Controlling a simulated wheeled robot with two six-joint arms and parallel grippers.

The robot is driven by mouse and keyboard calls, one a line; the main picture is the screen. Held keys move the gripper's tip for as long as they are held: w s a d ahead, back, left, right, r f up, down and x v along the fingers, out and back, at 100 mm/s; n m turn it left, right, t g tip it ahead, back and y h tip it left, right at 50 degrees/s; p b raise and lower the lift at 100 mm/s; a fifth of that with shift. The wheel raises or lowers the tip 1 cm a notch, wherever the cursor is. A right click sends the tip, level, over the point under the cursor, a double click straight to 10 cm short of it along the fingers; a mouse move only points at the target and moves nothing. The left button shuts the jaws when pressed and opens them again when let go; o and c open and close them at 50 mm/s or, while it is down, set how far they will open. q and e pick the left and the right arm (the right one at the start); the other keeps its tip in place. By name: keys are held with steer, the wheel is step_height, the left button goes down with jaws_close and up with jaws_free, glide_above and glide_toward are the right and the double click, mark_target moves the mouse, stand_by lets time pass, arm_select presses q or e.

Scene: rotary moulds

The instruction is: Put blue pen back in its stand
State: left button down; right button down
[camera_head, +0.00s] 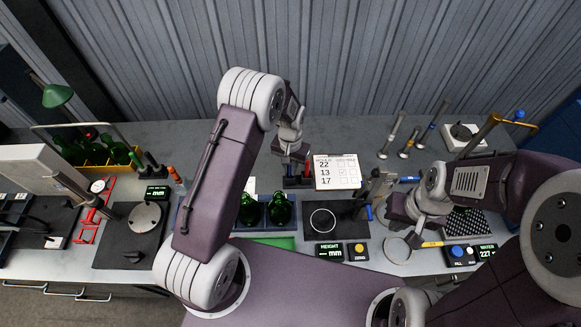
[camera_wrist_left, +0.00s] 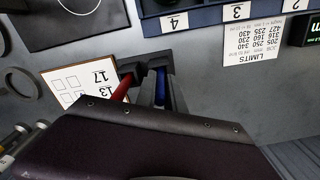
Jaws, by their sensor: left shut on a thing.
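My left gripper (camera_head: 293,168) reaches down at the back middle of the bench, beside the white card. In the left wrist view its fingers (camera_wrist_left: 162,98) are shut on the blue pen (camera_wrist_left: 161,84). The small dark stand (camera_wrist_left: 131,68) holds a red pen (camera_wrist_left: 122,86) beside it. The blue pen's lower end is right at the stand's other side; I cannot tell whether it is inside. In the head view the stand (camera_head: 297,183) is partly hidden under the gripper. My right gripper (camera_head: 378,188) is over the bench right of the card; its jaws are unclear.
The white card (camera_head: 336,172) stands close to the stand. Green bottles (camera_head: 280,209) sit in a blue rack in front. A black mat with a ring (camera_head: 335,220) and a height display (camera_head: 328,252) lie nearer me. Slim upright tools (camera_head: 411,142) stand at the back right.

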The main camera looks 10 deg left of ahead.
arm_select(q)
steer(key=c, duration=1.3)
jaws_free()
steer(key=shift+c, duration=0.2)
step_height(320, 180, up, 8)
steer(key=shift+r+b, duration=0.1)
steer(key=shift+b, duration=1.05)
steer(key=shift+r, duration=0.45)
